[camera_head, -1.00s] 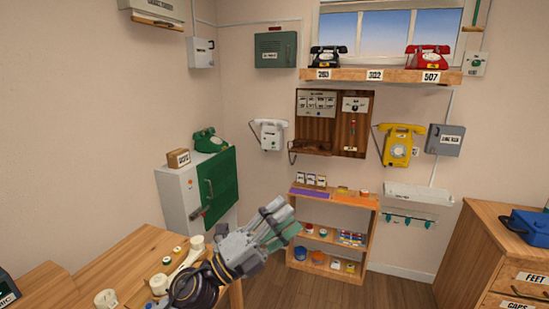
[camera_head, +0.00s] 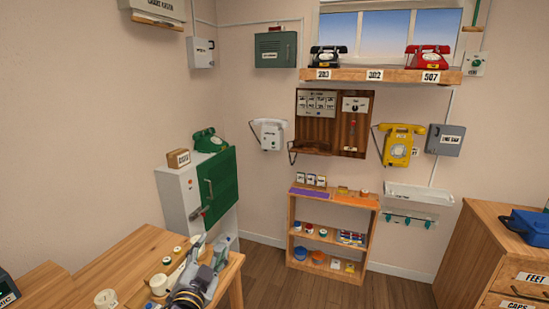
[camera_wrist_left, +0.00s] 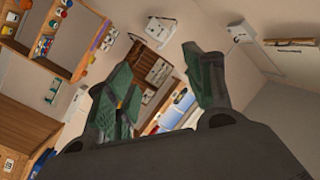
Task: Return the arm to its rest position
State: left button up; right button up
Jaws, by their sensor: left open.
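My left gripper (camera_head: 214,246) is low over the right part of the wooden table (camera_head: 144,244) in the head view, in front of the grey cabinet with the green door (camera_head: 219,180). In the left wrist view its two green-padded fingers (camera_wrist_left: 158,72) are spread apart. Nothing shows between the fingers except the distant room. The gripper holds nothing that I can see. My right gripper is in neither view.
A low shelf (camera_head: 334,198) stands against the wall, and a wooden drawer chest (camera_head: 482,245) is at right. Bare floor (camera_head: 262,276) lies between table and shelf.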

pick_arm(q)
jog(key=s+a+f+n+g+y, duration=0.1)
jog(key=s+a+f+n+g, duration=0.2)
jog(key=f, duration=0.5)
jog(key=s+a+f+n+g+y, duration=0.1)
jog(key=s+a+f+g, duration=0.1)
jog(key=s+f+g, duration=0.35)
jog(key=s+f+n+g+h, duration=0.1)
jog(key=s+f+g, duration=0.2)
jog(key=s+f, duration=0.35)
jog(key=s+f+n+g, duration=0.1)
jog(key=s+f+g, duration=0.25)
jog(key=s, duration=0.55)
notch_tip(320, 180, down, 33)
jog(key=s+a, duration=0.1)
jog(key=a, duration=0.1)
jog(key=s+a+f, duration=0.3)
jog(key=s+f, duration=0.7)
jog(key=s, duration=0.1)
jog(key=s+a+f+g, duration=0.1)
jog(key=s+a+f, duration=0.2)
jog(key=s+f, duration=0.7)
jog(key=shift+s+m, duration=0.35)
jog(key=shift+m, duration=0.05)
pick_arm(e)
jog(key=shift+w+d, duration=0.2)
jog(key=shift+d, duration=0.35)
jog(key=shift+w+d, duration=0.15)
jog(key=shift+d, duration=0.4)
